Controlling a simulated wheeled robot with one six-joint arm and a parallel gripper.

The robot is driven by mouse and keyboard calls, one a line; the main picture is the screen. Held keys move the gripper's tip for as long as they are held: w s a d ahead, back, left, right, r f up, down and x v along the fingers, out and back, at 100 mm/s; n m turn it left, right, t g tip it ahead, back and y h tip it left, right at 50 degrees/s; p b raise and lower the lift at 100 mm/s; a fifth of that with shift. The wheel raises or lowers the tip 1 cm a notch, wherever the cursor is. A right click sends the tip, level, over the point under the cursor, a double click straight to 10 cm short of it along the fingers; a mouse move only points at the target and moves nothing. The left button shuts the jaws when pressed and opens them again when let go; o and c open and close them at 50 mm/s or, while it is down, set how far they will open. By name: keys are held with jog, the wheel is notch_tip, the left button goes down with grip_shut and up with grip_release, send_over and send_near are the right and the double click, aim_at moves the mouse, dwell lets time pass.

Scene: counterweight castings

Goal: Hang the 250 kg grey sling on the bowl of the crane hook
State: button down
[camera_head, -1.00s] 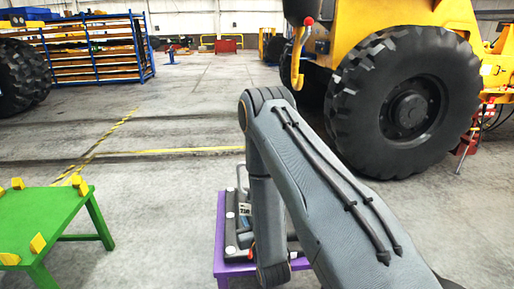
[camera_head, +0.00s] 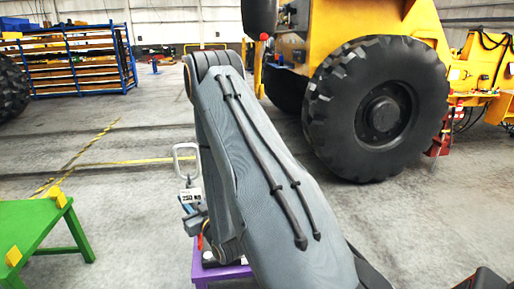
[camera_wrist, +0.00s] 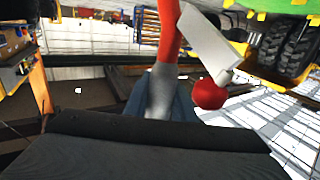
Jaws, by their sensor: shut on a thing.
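My gripper (camera_head: 194,222) is mostly hidden behind my arm in the head view. It is shut on the sling, whose pale grey ring (camera_head: 185,152) stands up above a white label tag (camera_head: 190,196); the label is too small to read. The wrist view shows a white tag (camera_wrist: 210,38), a red ball (camera_wrist: 210,95) and a red bar-like piece (camera_wrist: 169,30) close to the camera; how they join is unclear.
A purple table (camera_head: 222,272) stands below my gripper. A green table (camera_head: 28,222) with yellow blocks is at the left. A yellow vehicle (camera_head: 350,30) with a big black tyre (camera_head: 380,112) stands at the right. Open grey floor lies between.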

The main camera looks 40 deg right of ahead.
jog(key=s+d+r+h+p, duration=0.1)
jog(key=s+d+r+p, duration=0.1)
jog(key=s+d+r, duration=1.5)
jog(key=w+d+f+b, duration=0.3)
jog(key=w+d+b, duration=0.2)
jog(key=w, duration=0.6)
jog(key=shift+w+d, duration=0.35)
jog(key=shift+d, duration=0.55)
dwell(0.6)
jog(key=shift+f, duration=0.15)
dwell(0.5)
jog(key=c, duration=1.4)
grip_release()
jog(key=shift+m, duration=0.3)
